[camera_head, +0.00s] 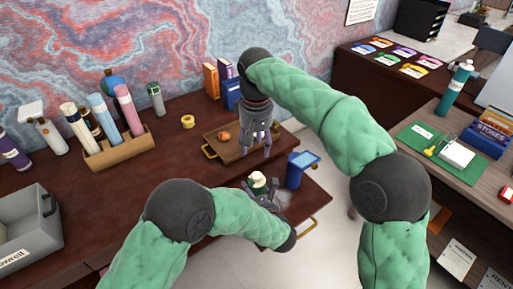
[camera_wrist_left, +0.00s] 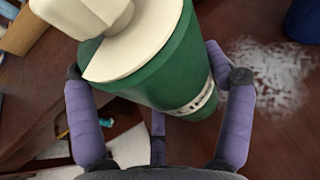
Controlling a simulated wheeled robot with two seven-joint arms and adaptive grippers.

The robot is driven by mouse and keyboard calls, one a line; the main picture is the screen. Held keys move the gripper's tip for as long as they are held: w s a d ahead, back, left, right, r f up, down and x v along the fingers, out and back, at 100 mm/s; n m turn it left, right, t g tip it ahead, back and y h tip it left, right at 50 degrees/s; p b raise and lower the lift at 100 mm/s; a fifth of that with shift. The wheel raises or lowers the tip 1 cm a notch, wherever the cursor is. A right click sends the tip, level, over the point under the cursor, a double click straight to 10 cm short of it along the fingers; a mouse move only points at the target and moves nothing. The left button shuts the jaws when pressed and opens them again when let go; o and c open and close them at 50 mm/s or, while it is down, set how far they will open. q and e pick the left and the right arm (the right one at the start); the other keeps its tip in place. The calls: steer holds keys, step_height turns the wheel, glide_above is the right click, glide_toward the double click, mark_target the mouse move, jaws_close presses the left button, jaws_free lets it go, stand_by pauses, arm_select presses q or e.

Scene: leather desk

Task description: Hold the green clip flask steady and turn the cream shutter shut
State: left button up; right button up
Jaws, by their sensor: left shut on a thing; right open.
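The green clip flask (camera_wrist_left: 185,70) with its cream shutter (camera_wrist_left: 120,35) fills the upper middle of the left wrist view. The shutter sits on the flask's cream-and-green top, partly cut off by the picture's edge. In the head view the flask shows small, with its cream top (camera_head: 258,178) upward, near the desk's front edge. My left gripper (camera_wrist_left: 157,85) is shut on the flask's body, purple fingers on both sides; it also shows in the head view (camera_head: 262,196). My right gripper (camera_head: 257,148) is open, fingers pointing down, behind and above the flask, apart from it.
A wooden tray (camera_head: 210,151) with an orange-brown item lies behind the flask. A blue stand (camera_head: 294,174) is close on its right. A wooden rack (camera_head: 119,152) of bottles and a grey bin (camera_head: 40,222) stand to the left. Bare desk lies between.

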arm_select(q)
steer(key=o, duration=1.2)
steer(key=shift+s, duration=0.1)
